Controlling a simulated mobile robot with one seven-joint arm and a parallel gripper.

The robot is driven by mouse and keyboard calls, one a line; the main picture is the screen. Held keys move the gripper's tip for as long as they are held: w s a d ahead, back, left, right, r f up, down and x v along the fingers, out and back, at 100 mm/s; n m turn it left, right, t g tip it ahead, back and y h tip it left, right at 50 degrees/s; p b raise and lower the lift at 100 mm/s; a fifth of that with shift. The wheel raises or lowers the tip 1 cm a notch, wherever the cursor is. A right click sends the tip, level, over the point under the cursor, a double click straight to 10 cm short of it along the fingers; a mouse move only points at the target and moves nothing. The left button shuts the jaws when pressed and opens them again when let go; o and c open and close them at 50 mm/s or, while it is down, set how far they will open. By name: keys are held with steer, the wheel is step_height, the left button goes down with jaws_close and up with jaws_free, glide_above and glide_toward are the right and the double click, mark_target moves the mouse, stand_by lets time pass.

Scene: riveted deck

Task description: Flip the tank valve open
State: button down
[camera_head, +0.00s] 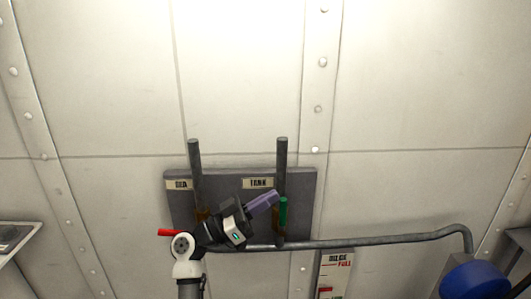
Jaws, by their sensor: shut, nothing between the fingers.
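The tank valve has a green handle (283,213) that stands upright, in line with the right-hand pipe (281,155) below the TANK label (258,183). The valve body is mostly hidden behind or beside my arm. My gripper (273,197) has purple fingers, shut and empty, pointing up and to the right. Their tips are just left of the top of the green handle; I cannot tell whether they touch it.
A red handle (172,234) lies level at left, under another label and pipe (195,160). Both pipes run over a grey panel (225,181). A horizontal pipe (380,243) leads right to a blue round object (478,279).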

step_height(320, 180, up, 16)
steer(key=b, duration=0.1)
steer(key=shift+b, duration=0.3)
steer(key=shift+s, duration=0.1)
